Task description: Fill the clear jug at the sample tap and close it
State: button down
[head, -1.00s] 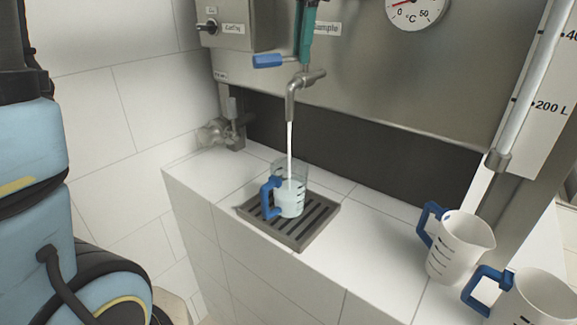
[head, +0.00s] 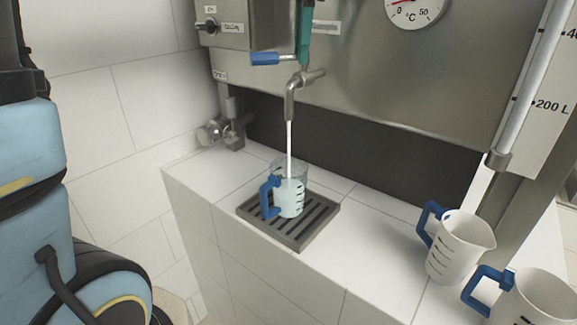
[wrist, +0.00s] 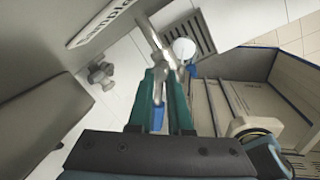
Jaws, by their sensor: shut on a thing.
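The clear jug (head: 289,190) with a blue handle stands upright on the dark drip grate (head: 318,222), under the sample tap (head: 292,92). A steady stream of water runs from the spout into it. Water fills its lower part, with clear wall above. My gripper (head: 305,45) has teal fingers and comes down from above at the tap. It is shut on the tap's blue lever (head: 268,59), which points left. The wrist view shows the lever (wrist: 158,117) between the fingers, which hide part of it. The jug's round top (wrist: 184,48) shows beyond the spout.
Two white jugs with blue handles, one upper (head: 460,248) and one lower (head: 535,300), stand at the right of the white tiled ledge (head: 365,225). A steel panel with a dial (head: 415,8) is behind. A pipe valve (head: 215,132) sits at the back left.

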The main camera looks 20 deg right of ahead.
jog(key=shift+d+f+m, duration=0.1)
jog(key=shift+m, duration=0.6)
jog(key=shift+w+m+h, duration=0.15)
jog(key=shift+m+h, duration=0.25)
jog(key=shift+m, duration=1.4)
jog(key=shift+p, duration=0.3)
jog(key=shift+m+g, duration=0.3)
jog(key=shift+m, duration=0.4)
jog(key=shift+w+r, duration=0.2)
jog(key=shift+r, duration=0.1)
dwell(4.2)
